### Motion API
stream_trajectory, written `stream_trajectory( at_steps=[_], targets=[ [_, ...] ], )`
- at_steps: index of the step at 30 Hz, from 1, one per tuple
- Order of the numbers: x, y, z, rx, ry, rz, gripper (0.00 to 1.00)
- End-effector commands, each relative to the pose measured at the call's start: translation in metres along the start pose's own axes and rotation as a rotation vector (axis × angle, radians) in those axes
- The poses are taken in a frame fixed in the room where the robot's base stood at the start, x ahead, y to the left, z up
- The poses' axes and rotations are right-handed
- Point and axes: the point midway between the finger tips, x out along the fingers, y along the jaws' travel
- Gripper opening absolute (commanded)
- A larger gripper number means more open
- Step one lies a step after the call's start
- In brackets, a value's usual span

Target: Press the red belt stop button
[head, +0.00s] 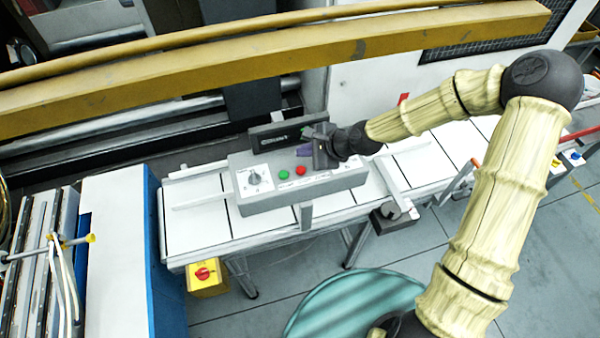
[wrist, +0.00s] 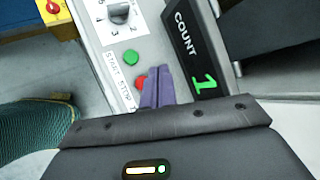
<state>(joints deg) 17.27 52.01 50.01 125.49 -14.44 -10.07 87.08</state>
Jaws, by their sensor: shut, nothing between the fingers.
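The red button (head: 300,170) sits on top of a grey control box (head: 305,193), right of the green button (head: 283,175). In the wrist view the red button (wrist: 139,83) is partly hidden behind my fingers; the green button (wrist: 131,57) is clear, and "START" and "STOP" are printed beside the pair. My gripper (head: 304,150) is shut and empty, its purple fingers close to the red button. In the wrist view the shut fingertips (wrist: 158,69) lie just beside the red button. I cannot tell whether they touch the box.
A dark counter display (wrist: 193,48) reading "COUNT" and a green 1 stands behind the box. A rotary dial (head: 254,178) is at the box's left. A yellow box with a red knob (head: 204,273) hangs below the white conveyor (head: 195,240). A yellow beam (head: 200,80) crosses behind.

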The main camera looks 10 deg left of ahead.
Motion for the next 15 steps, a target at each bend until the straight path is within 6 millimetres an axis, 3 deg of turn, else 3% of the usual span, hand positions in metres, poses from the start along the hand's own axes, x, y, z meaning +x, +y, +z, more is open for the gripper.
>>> stream_trajectory(
  at_steps=[6,15],
  targets=[
    [0.022,0.016,-0.017,0.000,0.001,0.000,0.00],
    [0.035,0.025,-0.027,0.001,0.001,-0.001,0.00]
  ],
)
